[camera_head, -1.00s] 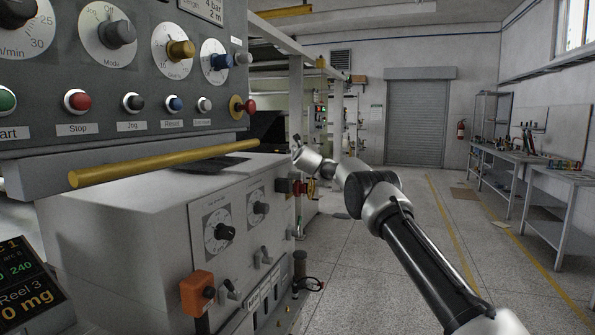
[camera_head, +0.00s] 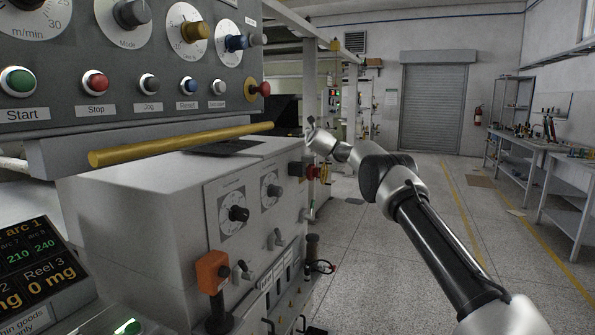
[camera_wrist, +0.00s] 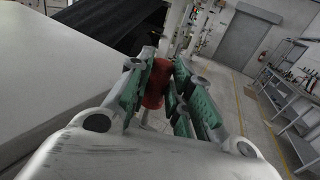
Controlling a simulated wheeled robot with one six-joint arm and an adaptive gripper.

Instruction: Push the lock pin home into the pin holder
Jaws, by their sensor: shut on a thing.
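In the wrist view, my gripper (camera_wrist: 158,78) is shut on a red, rounded thing (camera_wrist: 156,88) between its green-padded fingers. I cannot tell whether this is the lock pin, as the fingers and the palm cover part of it. In the head view, the end of my arm is small and far off, beside the machine's far right corner, and its fingertips are not clear. I cannot make out the pin holder for certain in either view.
The grey machine cabinet (camera_head: 130,210) stands left of my arm, with a yellow bar (camera_head: 180,144) above it. A red knob (camera_head: 324,172) sticks out at its right edge. Workbenches (camera_head: 530,150) stand far right. The floor (camera_head: 400,260) between is open.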

